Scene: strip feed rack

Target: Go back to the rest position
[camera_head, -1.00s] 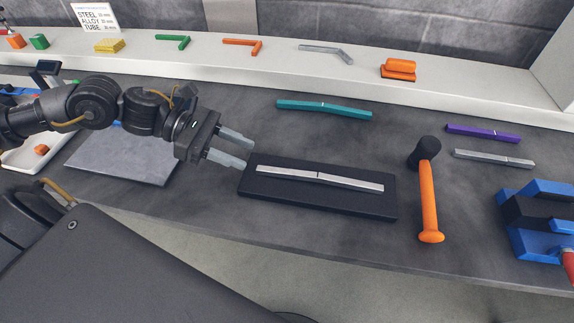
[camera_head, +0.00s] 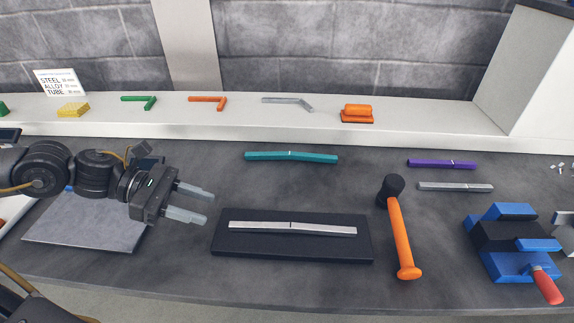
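My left gripper (camera_head: 199,204) is open and empty. It hangs above the bench, just left of the black pad (camera_head: 291,250). A light grey metal strip (camera_head: 270,228) lies on the pad, apart from my fingers. My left arm comes in from the left edge over a grey plate (camera_head: 60,228). My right gripper is not in view.
A teal strip (camera_head: 291,156), a purple strip (camera_head: 441,164) and a grey strip (camera_head: 455,187) lie on the bench. An orange hammer (camera_head: 402,240) lies right of the pad, then a blue vise (camera_head: 512,266). Bent pieces lie on the back ledge (camera_head: 230,131).

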